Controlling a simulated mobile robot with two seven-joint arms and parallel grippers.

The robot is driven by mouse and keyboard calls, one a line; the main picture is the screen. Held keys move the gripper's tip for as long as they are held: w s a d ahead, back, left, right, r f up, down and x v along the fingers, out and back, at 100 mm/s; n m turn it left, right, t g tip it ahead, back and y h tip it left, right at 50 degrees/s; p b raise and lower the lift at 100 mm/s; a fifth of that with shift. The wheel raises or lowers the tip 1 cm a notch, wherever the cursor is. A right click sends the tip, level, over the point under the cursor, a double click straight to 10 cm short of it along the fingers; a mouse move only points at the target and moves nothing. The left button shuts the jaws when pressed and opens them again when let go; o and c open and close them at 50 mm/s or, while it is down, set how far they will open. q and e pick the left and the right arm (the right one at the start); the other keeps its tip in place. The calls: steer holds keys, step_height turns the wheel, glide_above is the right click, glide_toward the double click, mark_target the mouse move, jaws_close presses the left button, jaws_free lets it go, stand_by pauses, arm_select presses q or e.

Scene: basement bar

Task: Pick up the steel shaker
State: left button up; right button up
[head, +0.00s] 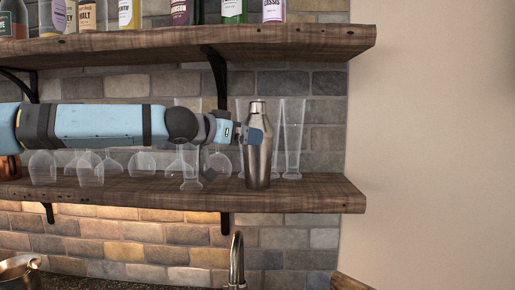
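The steel shaker (258,165) stands upright at the right part of the lower wooden shelf (310,190), close to its front edge. My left gripper (252,136) reaches in from the left at the height of the shaker's upper body. The shaker's base appears to rest on the shelf. My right gripper is not in view.
Tall clear glasses (293,140) stand right behind and beside the shaker. Upside-down stemmed glasses (90,170) line the shelf under my arm. The upper shelf (290,38) with bottles (130,14) is above. A faucet (237,262) rises below.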

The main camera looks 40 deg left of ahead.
arm_select(q)
steer(key=shift+x, duration=2.55)
steer(key=shift+r, duration=0.1)
steer(key=shift+a, duration=0.1)
steer(key=c, duration=0.8)
